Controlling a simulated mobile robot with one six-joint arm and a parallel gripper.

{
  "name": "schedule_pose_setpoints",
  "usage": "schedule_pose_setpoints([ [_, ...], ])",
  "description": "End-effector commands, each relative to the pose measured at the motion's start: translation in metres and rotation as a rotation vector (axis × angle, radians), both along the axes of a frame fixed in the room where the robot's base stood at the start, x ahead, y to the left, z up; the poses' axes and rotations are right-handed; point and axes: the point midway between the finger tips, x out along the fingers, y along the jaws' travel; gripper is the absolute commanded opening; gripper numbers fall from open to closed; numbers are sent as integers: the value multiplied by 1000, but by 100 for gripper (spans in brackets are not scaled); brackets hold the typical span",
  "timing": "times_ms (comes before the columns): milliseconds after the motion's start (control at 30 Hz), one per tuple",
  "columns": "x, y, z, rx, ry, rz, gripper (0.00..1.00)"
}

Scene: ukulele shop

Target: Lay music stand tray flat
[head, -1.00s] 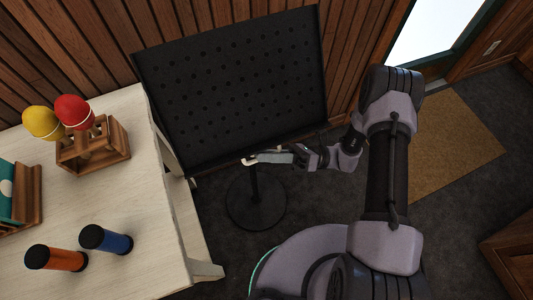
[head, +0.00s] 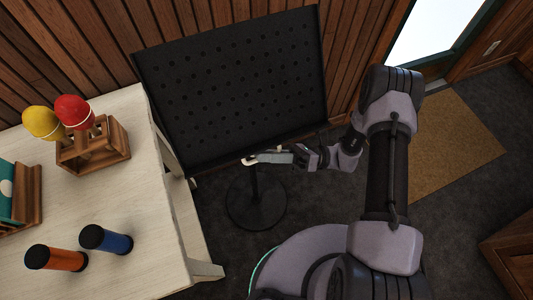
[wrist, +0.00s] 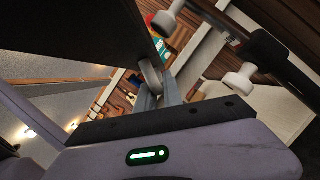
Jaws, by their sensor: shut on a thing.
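The black perforated music stand tray (head: 235,85) is steeply tilted, its broad face showing in the head view. Its round dark base (head: 257,203) stands on the floor, with a short piece of post showing below the tray. My gripper (head: 262,158) is at the middle of the tray's lower edge, shut on a pale handle (head: 248,161) there. In the wrist view my gripper's fingers (wrist: 157,92) meet the pale handle (wrist: 151,74) beside the dark tray underside (wrist: 75,35). The exact contact is partly hidden.
A pale wooden table (head: 140,190) stands close on the left, with a wooden rack of red and yellow maracas (head: 73,110) and orange and blue cylinders (head: 105,239). A plank wall (head: 90,50) rises behind the tray. A tan mat (head: 455,140) lies on the right.

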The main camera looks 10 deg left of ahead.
Motion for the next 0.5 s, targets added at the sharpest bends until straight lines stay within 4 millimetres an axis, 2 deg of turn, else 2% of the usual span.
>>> schedule_pose_setpoints([
  [333,-1,0,1,-2,3,1,0],
  [500,-6,-4,9,-23,37,0,0],
])
